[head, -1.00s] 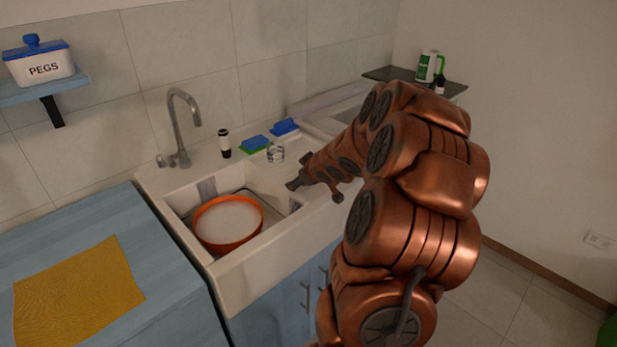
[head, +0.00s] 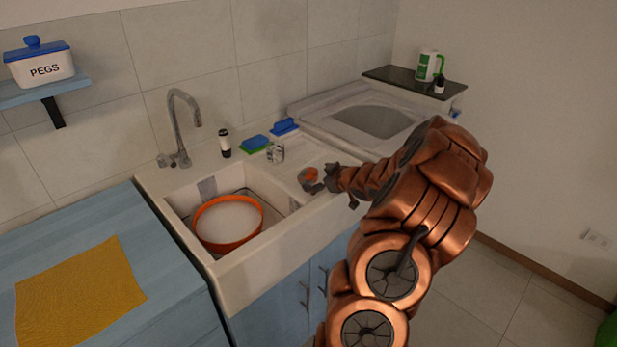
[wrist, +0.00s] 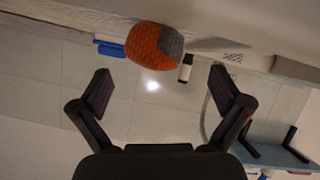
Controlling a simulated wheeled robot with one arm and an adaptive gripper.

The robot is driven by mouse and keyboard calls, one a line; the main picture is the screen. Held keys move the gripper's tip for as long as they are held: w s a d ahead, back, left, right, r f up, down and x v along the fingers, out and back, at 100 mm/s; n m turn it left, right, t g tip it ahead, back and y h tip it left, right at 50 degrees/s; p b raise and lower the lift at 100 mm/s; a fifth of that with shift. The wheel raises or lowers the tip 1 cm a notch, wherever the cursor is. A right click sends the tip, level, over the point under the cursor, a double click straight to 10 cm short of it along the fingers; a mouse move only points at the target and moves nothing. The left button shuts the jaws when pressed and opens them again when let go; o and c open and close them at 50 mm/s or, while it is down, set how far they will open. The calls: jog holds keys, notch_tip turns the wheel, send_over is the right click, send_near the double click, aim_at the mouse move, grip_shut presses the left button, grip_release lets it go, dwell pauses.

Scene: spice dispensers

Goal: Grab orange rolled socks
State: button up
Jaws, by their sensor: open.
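The orange rolled socks (head: 309,174), with a grey patch, lie on the sink's drainboard to the right of the basin. In the wrist view the socks (wrist: 150,50) show at the upper middle, beyond the fingertips. My gripper (head: 320,180) is just right of the socks in the head view, its fingers pointing toward them. In the wrist view my gripper (wrist: 161,75) is open, with both fingers spread wide and nothing between them. The socks look apart from the fingers, though part of them is hidden by the gripper in the head view.
A glass (head: 275,153), blue-and-green brushes (head: 255,143) and a dark-and-white bottle (head: 225,143) stand behind the socks. The basin holds an orange tub (head: 229,244). The faucet (head: 180,125) rises at the back left. A washing machine (head: 370,118) is at the back right.

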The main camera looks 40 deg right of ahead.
aim_at(312, 175)
jog(key=p+x, duration=0.1)
jog(key=x, duration=0.2)
jog(key=shift+w+d, duration=0.15)
jog(key=shift+d, duration=0.05)
jog(key=shift+x, duration=0.85)
jog(key=shift+c, duration=0.4)
jog(key=c, duration=1.1)
jog(key=shift+r, duration=1.75)
jog(key=s+a+r+b, duration=0.1)
jog(key=s+a+b, duration=0.4)
jog(key=s+a, duration=0.5)
jog(key=shift+s+a+r, duration=0.3)
jog(key=shift+s+a, duration=0.1)
jog(key=shift+s, duration=0.55)
